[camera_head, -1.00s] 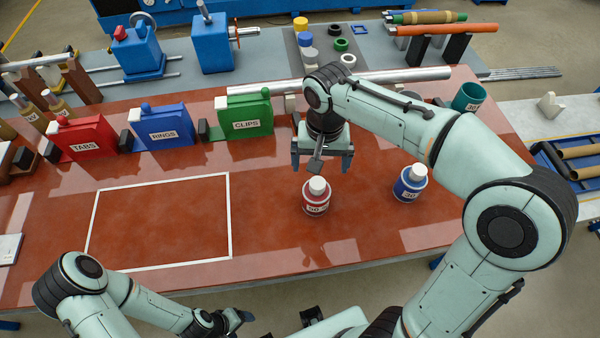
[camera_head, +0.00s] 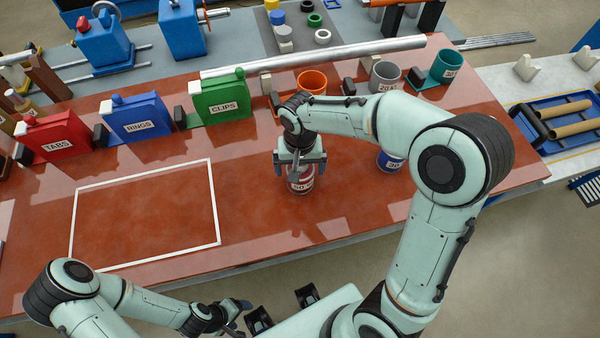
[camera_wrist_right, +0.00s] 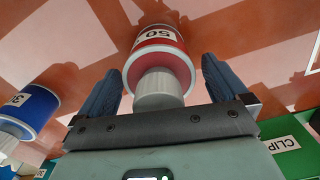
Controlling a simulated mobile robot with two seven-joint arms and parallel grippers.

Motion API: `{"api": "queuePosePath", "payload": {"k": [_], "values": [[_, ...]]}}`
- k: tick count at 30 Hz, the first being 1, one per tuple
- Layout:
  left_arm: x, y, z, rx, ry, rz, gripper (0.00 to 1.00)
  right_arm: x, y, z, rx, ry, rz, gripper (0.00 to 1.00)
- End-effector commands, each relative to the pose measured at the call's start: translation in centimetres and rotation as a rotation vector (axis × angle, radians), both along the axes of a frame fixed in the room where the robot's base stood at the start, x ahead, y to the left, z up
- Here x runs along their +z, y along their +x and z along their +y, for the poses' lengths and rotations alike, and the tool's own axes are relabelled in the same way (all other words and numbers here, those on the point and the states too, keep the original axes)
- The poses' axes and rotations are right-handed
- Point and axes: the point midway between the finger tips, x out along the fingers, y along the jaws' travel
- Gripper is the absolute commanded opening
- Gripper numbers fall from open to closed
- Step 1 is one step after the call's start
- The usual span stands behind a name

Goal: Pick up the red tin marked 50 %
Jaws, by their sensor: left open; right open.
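The red tin (camera_head: 301,184) with a white cap stands upright on the red-brown table, partly hidden by my right gripper in the head view. In the right wrist view, the red tin (camera_wrist_right: 166,54) shows its "50" label and its white cap lies between the fingers. My right gripper (camera_head: 300,170) is open above and around the tin's top, with one finger on each side. In the wrist view, gaps show between the cap and the right gripper's fingers (camera_wrist_right: 162,75). My left gripper (camera_head: 240,313) is open and empty, low in front of the table's near edge.
A blue tin (camera_head: 389,163) stands to the right, partly behind my right arm. Behind are the green CLIPS bin (camera_head: 222,101), an orange cup (camera_head: 312,82), a grey cup (camera_head: 385,75) and a long metal tube (camera_head: 320,57). The white-outlined area (camera_head: 145,215) on the left is empty.

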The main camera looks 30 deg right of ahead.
Motion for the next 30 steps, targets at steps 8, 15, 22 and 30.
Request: {"api": "queuePosePath", "payload": {"k": [8, 15, 22, 30], "values": [[-0.1, 0.0, 0.0, 0.000, 0.000, 0.000, 0.71, -0.6, 0.0, 0.0, 0.000, 0.000, -0.001, 1.00], [-0.1, 0.0, 0.0, 0.000, 0.000, 0.000, 0.71, -0.5, 0.0, 0.0, 0.000, 0.000, -0.001, 0.41], [-0.1, 0.0, 0.0, 0.000, 0.000, 0.000, 0.71, -0.5, 0.0, 0.0, 0.000, 0.000, -0.002, 0.41], [0.3, 0.2, 0.0, 0.000, 0.000, -0.002, 0.71, 1.5, 0.2, 0.0, 0.000, 0.001, -0.007, 0.41]]}}
